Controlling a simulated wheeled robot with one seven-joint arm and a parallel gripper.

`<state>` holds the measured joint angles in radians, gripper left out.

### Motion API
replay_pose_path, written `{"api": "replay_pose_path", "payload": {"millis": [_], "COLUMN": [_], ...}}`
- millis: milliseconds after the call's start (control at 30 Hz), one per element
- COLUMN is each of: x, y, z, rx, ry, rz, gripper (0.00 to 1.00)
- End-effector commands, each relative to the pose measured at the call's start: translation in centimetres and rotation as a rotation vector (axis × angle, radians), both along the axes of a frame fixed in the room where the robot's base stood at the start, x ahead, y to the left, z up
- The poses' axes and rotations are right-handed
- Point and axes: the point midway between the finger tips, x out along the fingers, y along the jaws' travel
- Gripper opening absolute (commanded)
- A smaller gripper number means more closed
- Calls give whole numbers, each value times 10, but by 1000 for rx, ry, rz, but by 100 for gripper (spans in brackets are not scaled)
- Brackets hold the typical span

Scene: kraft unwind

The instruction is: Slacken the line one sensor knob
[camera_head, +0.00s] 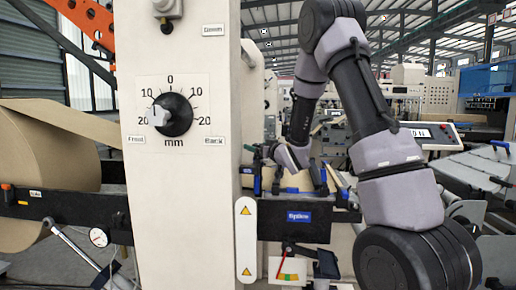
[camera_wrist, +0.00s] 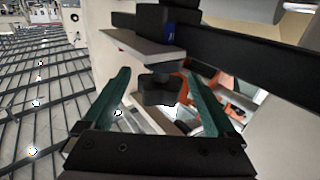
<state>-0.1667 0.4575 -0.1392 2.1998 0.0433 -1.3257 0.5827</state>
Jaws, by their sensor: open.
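In the wrist view a dark lobed knob (camera_wrist: 158,90) hangs below a light grey plate (camera_wrist: 140,46) on a short stem. I cannot read a label that names it as the line one sensor knob. My gripper (camera_wrist: 156,78) has two teal fingers spread wide, one on each side of the knob in the picture, with a gap on both sides. I cannot tell how deep the knob lies between them. In the head view my gripper (camera_head: 262,168) is small and partly hidden near the machine's blue-labelled bar, beyond the pale column; the knob cannot be made out there.
A black bar (camera_wrist: 250,55) runs right from the black block (camera_wrist: 157,20) above the plate. In the head view a pale column (camera_head: 180,220) carries a dial knob (camera_head: 172,115) with a mm scale. A brown paper roll (camera_head: 50,150) stands left.

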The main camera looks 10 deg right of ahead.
Motion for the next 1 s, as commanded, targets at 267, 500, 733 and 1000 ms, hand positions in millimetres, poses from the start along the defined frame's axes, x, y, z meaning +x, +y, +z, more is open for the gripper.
{"api": "replay_pose_path", "payload": {"millis": [267,500,733,1000], "x": [0,0,0,0], "y": [0,0,-2,-3], "z": [0,0,-1,-1], "rx": [0,0,-1,0], "ry": [0,0,2,1], "rz": [0,3,55,238], "gripper": [46,6,6,6]}}
